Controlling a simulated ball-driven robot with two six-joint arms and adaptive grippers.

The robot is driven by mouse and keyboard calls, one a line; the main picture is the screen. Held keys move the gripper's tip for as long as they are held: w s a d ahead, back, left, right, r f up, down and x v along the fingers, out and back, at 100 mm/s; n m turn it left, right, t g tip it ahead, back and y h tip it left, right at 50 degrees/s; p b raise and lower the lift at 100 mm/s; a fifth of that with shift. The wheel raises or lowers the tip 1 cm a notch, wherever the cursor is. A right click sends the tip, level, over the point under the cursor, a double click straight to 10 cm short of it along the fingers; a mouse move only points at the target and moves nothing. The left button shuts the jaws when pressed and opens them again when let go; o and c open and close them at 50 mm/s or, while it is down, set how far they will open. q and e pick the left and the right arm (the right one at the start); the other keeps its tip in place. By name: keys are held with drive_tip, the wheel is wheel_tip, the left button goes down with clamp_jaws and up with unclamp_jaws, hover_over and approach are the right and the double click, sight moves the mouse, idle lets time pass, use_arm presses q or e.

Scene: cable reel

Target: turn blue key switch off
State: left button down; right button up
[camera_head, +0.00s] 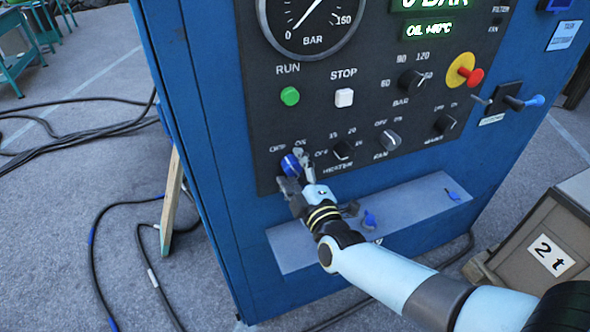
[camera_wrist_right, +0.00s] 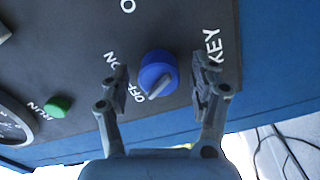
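The blue key switch (camera_head: 290,165) is on the lower left of the dark panel, partly hidden by my right gripper (camera_head: 298,177) in the head view. In the right wrist view, the round blue switch (camera_wrist_right: 157,68) has a grey key across its lower part. The key slants, with one end toward the lower left. The OFF and ON labels are to its left, and KEY is to its right. My right gripper (camera_wrist_right: 160,78) is open, with one finger on each side of the switch. Gaps show between both fingers and the switch. My left gripper is in neither view.
A green RUN button (camera_head: 290,96), a white STOP button (camera_head: 344,97) and the heater knob (camera_head: 342,150) are near the switch. A grey ledge (camera_head: 420,203) with blue-handled keys juts out below.

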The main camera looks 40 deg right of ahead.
drive_tip(key=v, duration=1.2)
idle(0.3)
